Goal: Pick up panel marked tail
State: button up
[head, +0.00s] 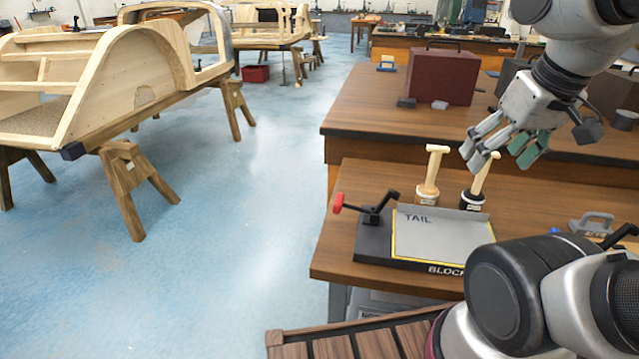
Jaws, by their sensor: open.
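The panel marked TAIL (432,240) is a grey sheet with a raised back edge. It lies inside a yellow outline on a dark block base (372,249) lettered "BLOCK" at the front, on the near wooden bench. My arm hides the panel's lower right part. A clamp with a red handle (339,203) stands at the base's left side, by the panel's left edge. My gripper (505,160) is open and empty. It hangs in the air above and behind the panel, to the right, apart from it.
Two wooden-handled tools, one pale (430,172) and one dark-based (474,197), stand just behind the panel. A grey-handled tool (592,223) lies to the right. A maroon case (441,76) sits on the bench behind. Wooden bodyframes (110,85) stand left on trestles, with clear blue floor between.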

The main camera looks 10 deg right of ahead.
aim_at(443, 236)
jog(key=i+j+z, duration=0.1)
jog(key=j, duration=0.25)
jog(key=i+j+z, duration=0.1)
jog(key=j, duration=0.3)
jog(key=z, duration=0.95)
